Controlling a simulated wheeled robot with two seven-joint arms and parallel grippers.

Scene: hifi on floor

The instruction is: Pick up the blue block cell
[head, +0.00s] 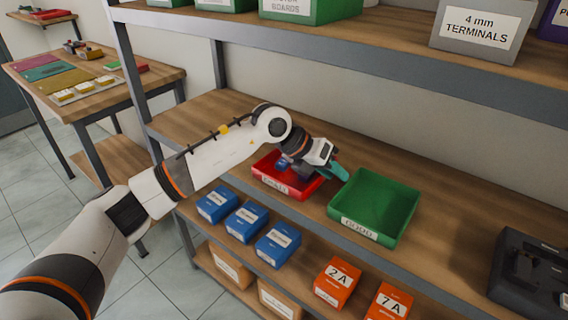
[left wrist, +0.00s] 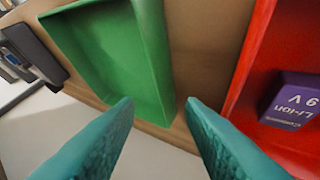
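A purple-blue block cell (left wrist: 294,100), marked "9 V" and "Li-ion", lies in the red tray (left wrist: 243,90) at the right of the left wrist view. In the head view, a small part of a blue block (head: 283,162) shows in the red tray (head: 268,184), with my wrist covering much of the tray. My left gripper (left wrist: 158,103) has its teal fingers apart with nothing between them. In the head view the left gripper (head: 338,170) is above the shelf, near the gap between the red and green trays. My right gripper is not in view.
An empty green tray (head: 376,202) labelled "GOOD" stands right of the red tray. A black device (head: 530,277) stands further right. Blue and orange boxes sit on the shelf below. An upper shelf (head: 400,50) with labelled bins overhangs the back.

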